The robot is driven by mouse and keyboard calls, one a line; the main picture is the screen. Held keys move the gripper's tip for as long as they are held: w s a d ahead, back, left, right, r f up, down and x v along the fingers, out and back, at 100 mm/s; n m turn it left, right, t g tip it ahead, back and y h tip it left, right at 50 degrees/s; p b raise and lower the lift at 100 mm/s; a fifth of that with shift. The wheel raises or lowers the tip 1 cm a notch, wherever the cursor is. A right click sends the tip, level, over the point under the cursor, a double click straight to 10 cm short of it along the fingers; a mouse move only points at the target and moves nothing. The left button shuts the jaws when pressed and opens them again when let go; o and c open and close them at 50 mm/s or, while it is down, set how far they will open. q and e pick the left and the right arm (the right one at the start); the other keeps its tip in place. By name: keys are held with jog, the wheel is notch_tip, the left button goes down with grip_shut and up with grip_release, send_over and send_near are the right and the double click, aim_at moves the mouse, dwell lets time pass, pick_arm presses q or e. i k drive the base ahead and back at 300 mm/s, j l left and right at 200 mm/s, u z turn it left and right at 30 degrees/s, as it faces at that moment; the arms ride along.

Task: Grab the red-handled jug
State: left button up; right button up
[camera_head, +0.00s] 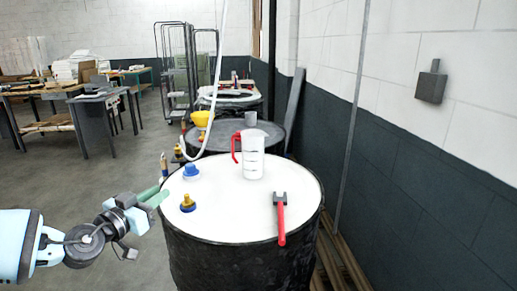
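The jug (253,163) is a clear, whitish measuring jug with a red handle (235,147) on its left side. It stands upright on the white top of a black drum (226,222), towards the back. My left gripper (158,196) is at the drum's left edge, left of the jug and apart from it. Its greenish fingers point right and look spread, with nothing seen between them. My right gripper is not in view.
On the drum top are a blue-and-white cap (191,172), a yellow-and-blue fitting (187,203) and a red-handled tool (281,218). A pale hose (211,112) hangs behind. More drums (209,139) stand behind, and a wall (420,165) is at right.

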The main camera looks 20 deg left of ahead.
aim_at(253, 140)
jog(key=i, duration=1.05)
